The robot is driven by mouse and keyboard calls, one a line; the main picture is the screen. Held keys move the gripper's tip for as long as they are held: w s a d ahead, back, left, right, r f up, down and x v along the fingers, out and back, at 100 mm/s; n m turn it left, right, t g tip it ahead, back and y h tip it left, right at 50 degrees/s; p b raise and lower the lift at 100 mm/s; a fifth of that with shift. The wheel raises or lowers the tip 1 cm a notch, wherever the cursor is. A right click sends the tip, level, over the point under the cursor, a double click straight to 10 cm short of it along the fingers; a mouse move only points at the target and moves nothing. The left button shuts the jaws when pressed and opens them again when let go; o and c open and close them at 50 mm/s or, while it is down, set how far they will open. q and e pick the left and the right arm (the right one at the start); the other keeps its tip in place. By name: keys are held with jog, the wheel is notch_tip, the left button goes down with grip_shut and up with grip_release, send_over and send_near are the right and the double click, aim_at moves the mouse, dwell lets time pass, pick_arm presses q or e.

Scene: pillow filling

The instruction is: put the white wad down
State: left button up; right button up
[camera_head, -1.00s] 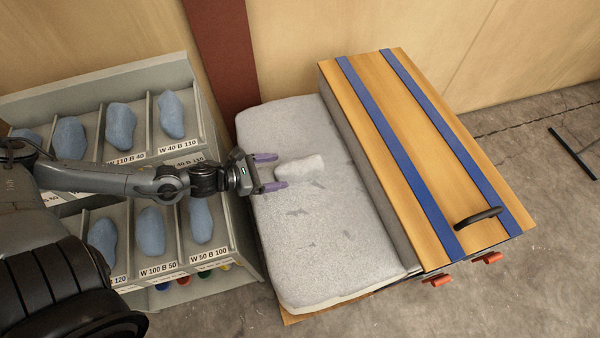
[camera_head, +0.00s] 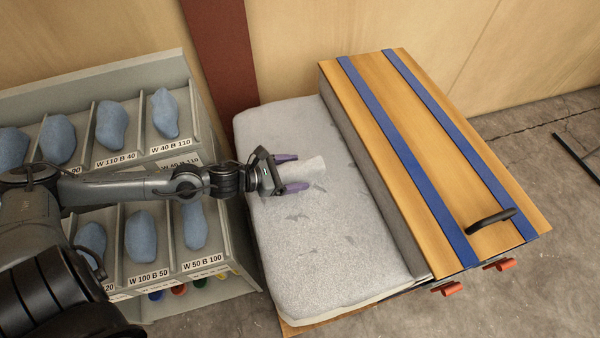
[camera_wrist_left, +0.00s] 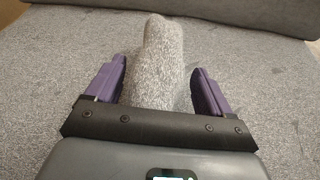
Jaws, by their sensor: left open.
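The white wad (camera_head: 304,171) is a small pale, lumpy piece lying on the light grey cushion (camera_head: 325,250). In the left wrist view the wad (camera_wrist_left: 158,65) looks speckled grey and sits between the two purple fingers, with a small gap at each side. My left gripper (camera_head: 291,173) is open around the wad, low over the cushion; the left wrist view also shows its fingers (camera_wrist_left: 160,88). The near end of the wad is hidden by the gripper. My right gripper is in neither view.
A wooden box lid (camera_head: 390,110) with blue straps and a black handle (camera_head: 491,220) stands right of the cushion. A grey shelf (camera_head: 180,75) with labelled compartments of blue wads (camera_head: 165,113) stands at left. The cushion's front part is clear.

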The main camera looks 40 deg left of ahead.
pick_arm(q)
jog(key=shift+c, duration=0.5)
jog(key=c, duration=1.2)
